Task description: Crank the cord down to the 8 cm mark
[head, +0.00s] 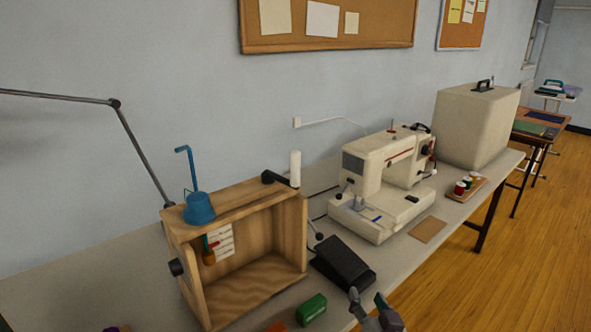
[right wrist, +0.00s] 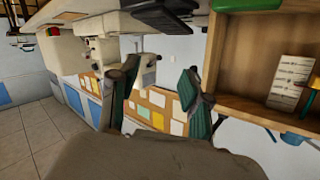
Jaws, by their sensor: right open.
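An open-fronted wooden box (head: 255,285) stands on the table at left. Inside it hangs a white marked card (head: 224,243), with a small red piece and a brownish weight (head: 208,256) beside it; the marks are too small to read. A black crank arm (head: 274,178) with an upright white handle (head: 295,168) is at the box's upper right. My right gripper (head: 370,302) is open and empty, low and right of the box, apart from the crank. The right wrist view shows its spread fingers (right wrist: 160,92), the box (right wrist: 240,60) and the card (right wrist: 290,84). My left gripper is out of view.
A sewing machine (head: 375,190) and large cream case (head: 475,125) stand to the right. A blue hooked object (head: 199,208) is on the box top. A thin jointed arm (head: 140,150) rises behind it.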

